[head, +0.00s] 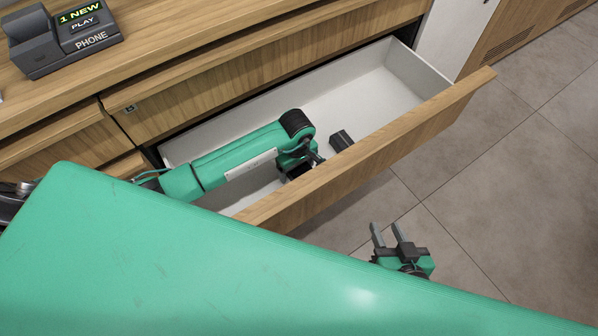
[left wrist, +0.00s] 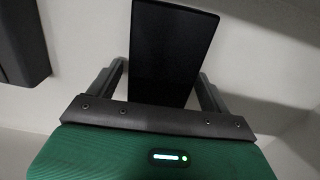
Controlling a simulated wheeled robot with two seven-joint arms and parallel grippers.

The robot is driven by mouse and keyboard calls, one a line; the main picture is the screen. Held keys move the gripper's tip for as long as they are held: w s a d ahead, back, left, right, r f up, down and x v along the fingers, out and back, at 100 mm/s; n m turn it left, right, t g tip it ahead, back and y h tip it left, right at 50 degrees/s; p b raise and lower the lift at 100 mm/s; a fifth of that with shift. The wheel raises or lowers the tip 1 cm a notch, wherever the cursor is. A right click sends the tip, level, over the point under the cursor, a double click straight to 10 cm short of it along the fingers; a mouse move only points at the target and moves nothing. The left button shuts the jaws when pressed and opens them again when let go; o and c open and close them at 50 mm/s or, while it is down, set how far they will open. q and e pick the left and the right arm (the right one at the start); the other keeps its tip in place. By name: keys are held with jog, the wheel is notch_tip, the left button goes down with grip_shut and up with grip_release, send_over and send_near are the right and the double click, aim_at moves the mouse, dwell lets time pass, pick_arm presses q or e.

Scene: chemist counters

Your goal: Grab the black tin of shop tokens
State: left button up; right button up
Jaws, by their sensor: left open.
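In the left wrist view a flat black tin-like block (left wrist: 173,52) stands between the two fingers of my left gripper (left wrist: 165,75), with light gaps near the finger bases on both sides. The jaws are open and not closed on it. In the head view my left gripper (head: 314,157) is down inside the open drawer, partly hidden by its own arm. A small dark block (head: 341,140) lies in the drawer close to the fingers; I cannot tell which of the wrist view's dark things it is. My right gripper (head: 387,230) is open and empty outside the drawer, above the floor.
The pulled-out drawer (head: 385,85) has white inner walls and a wooden front (head: 400,140); its far right part is empty. Another dark object (left wrist: 20,42) shows at the left of the left wrist view. A phone stand (head: 65,40) sits on the wooden counter.

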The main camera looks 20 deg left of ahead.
pick_arm(q)
jog(key=shift+f, duration=0.1)
jog(key=c, duration=1.4)
jog(key=shift+r, duration=0.2)
